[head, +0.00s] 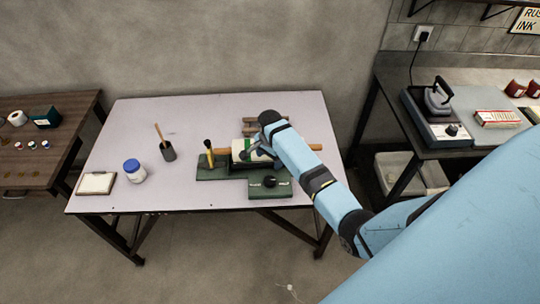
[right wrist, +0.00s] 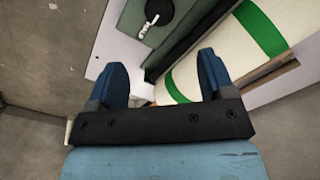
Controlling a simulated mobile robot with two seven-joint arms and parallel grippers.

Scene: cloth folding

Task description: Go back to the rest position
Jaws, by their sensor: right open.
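My right gripper (head: 258,148) reaches in from the right over the table, at the green-based device. Its two blue fingers are spread apart with nothing between them in the right wrist view (right wrist: 163,75). A white roll with green bands (right wrist: 215,68) lies just beyond the fingertips in that view; I cannot tell whether they touch it. In the head view the white roll (head: 237,153) lies across the green base (head: 212,174), partly hidden by my gripper. A wooden handle (head: 315,147) sticks out at its right end. My left gripper is out of view.
A dark wooden table (head: 65,120) stands left. A right-hand bench carries an iron (head: 438,97). The pale table's left half has bare room.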

